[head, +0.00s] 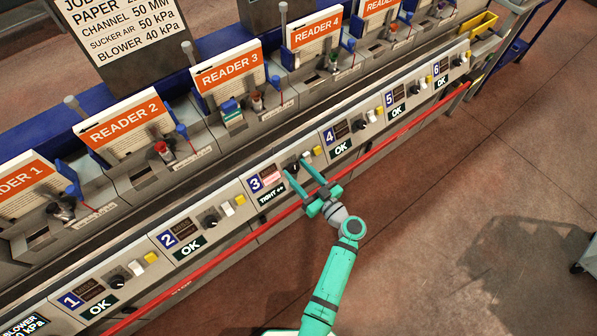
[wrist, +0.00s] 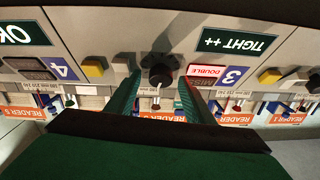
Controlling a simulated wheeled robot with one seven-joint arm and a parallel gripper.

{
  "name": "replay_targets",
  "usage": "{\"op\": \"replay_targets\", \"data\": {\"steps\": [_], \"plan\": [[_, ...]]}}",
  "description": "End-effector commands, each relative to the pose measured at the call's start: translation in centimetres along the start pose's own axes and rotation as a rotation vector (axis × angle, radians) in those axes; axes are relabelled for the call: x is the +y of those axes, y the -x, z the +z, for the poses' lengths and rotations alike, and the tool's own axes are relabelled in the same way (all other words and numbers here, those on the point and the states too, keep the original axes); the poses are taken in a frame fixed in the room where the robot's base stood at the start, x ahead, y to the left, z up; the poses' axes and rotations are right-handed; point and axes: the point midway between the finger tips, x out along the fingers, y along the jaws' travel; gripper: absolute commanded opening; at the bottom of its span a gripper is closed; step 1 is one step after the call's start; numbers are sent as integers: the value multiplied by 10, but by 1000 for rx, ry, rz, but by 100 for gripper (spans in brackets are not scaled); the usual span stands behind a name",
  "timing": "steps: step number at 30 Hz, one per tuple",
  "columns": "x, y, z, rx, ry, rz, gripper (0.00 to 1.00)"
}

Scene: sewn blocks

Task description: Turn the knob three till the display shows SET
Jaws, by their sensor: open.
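Knob three, black (head: 294,165), is on the sloped panel beside the blue number 3 (head: 255,184). In the wrist view the knob (wrist: 158,66) stands between the two green fingers of my gripper (wrist: 160,78). The jaws are open, with a gap visible beside the knob; whether either finger touches it I cannot tell. My gripper also shows in the head view (head: 298,169), reaching over the red rail. The station 3 display (head: 271,194) reads TIGHT ++, also in the wrist view (wrist: 234,40), where it is upside down. A red DOUBLE lamp (wrist: 207,71) is lit there.
A red rail (head: 226,253) runs along the panel front. A yellow button (head: 318,151) sits right of knob three. The displays of station 2 (head: 189,247) and station 4 (head: 341,147) read OK. Reader 3 (head: 229,77) stands behind. The floor at right is mostly clear.

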Motion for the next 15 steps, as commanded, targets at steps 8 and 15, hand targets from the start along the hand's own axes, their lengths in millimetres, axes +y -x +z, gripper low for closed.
{"op": "replay_targets", "data": {"steps": [8,15], "plan": [[0,0,0,0,0,0,7],[-1,0,0,1,-15,8,7]]}}
